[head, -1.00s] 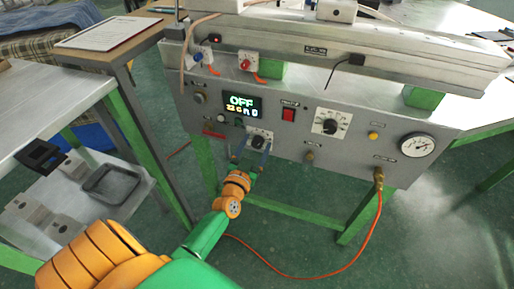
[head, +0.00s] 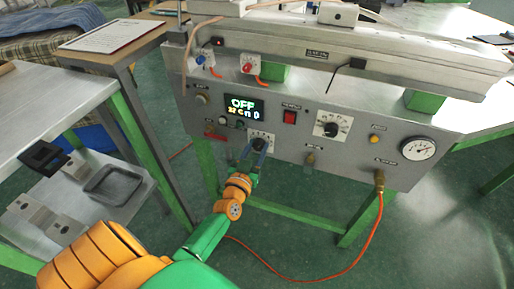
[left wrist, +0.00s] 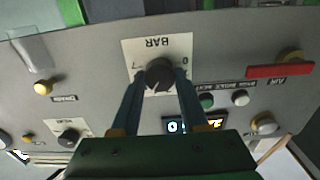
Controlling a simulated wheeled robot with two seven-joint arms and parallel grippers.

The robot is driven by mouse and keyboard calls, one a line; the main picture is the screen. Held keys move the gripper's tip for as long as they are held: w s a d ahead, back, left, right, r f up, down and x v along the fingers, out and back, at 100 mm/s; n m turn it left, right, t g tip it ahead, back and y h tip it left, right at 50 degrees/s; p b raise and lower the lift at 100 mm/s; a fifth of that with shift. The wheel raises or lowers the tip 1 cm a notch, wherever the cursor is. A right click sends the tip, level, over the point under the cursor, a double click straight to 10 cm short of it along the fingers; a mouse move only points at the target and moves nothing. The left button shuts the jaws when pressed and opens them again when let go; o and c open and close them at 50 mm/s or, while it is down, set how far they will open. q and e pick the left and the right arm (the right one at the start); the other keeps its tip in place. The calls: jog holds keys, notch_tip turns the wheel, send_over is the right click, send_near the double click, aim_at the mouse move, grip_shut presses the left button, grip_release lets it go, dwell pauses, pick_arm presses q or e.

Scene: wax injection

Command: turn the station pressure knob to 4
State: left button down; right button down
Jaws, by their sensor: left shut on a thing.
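The station pressure knob (left wrist: 160,72) is a dark round knob on a white dial plate marked BAR, upside down in the left wrist view. In the head view the knob's white plate (head: 267,136) is below the display, partly hidden by my fingers. My left gripper (head: 256,146) is shut on the knob. In the left wrist view its two blue fingers (left wrist: 161,82) stand one on each side of the knob. The knob's exact setting cannot be read. My right gripper is not in view.
A red switch (head: 290,117), another dial knob (head: 331,128) and a round gauge (head: 418,147) are to the right. An orange hose (head: 378,220) hangs from the panel. A black tray (head: 112,184) lies on a shelf at left.

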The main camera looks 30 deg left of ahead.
pick_arm(q)
jog(key=shift+n, duration=1.8)
jog(key=shift+c, duration=2.1)
grip_release()
jog(key=p+v, duration=0.1)
jog(key=v, duration=0.6)
jog(key=shift+s, duration=0.1)
